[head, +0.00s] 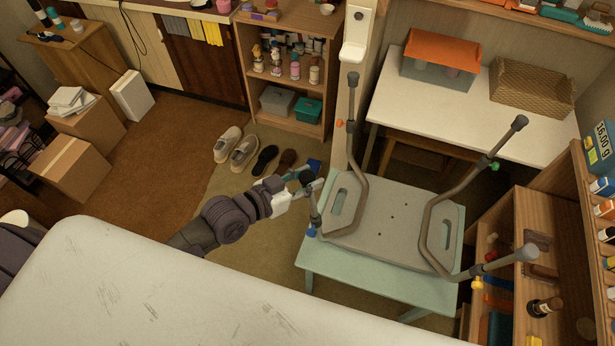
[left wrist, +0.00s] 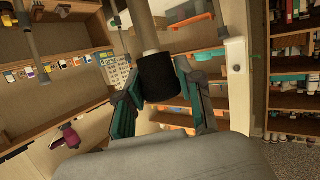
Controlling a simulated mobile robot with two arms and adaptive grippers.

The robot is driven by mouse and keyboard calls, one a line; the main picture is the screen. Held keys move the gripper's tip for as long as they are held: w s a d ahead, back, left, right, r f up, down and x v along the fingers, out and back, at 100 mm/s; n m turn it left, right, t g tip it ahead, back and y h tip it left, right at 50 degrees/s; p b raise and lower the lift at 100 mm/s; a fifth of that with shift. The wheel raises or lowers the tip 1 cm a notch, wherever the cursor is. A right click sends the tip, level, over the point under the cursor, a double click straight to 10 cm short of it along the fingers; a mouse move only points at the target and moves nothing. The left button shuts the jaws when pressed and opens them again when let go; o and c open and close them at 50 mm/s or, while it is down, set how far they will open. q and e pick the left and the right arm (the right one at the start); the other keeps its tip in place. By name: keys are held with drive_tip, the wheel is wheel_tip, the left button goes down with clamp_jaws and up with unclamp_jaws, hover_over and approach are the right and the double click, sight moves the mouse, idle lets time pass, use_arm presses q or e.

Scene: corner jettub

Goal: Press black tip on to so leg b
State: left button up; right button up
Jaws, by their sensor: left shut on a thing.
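A grey bath seat (head: 390,222) lies upside down on a pale green table (head: 375,287), its bent metal legs pointing up. The front-left leg (head: 315,212) has a blue button near its base. My left gripper (head: 308,187) is at the top of this leg. In the left wrist view its fingers (left wrist: 160,100) are shut around the black tip (left wrist: 158,80). The metal tube (left wrist: 142,25) of a leg meets the tip's far end, in line with it. How deep the tube sits inside is hidden. The other legs carry grey tips. My right gripper is not in view.
A white surface (head: 180,285) fills the near left. A white table with an orange-lidded box (head: 440,60) and a woven basket (head: 530,88) stands behind the seat. Shelves (head: 545,240) stand close on the right. Shoes (head: 243,152) lie on the floor behind my left arm.

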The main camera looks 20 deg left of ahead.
use_arm(q)
drive_tip(key=shift+d+f+b, duration=0.15)
drive_tip(key=shift+f+b, duration=0.95)
drive_tip(key=shift+f, duration=0.7)
idle(0.5)
drive_tip(key=o, duration=0.9)
drive_tip(key=shift+w, duration=0.1)
drive_tip(key=shift+r, duration=0.1)
drive_tip(key=v, duration=1.2)
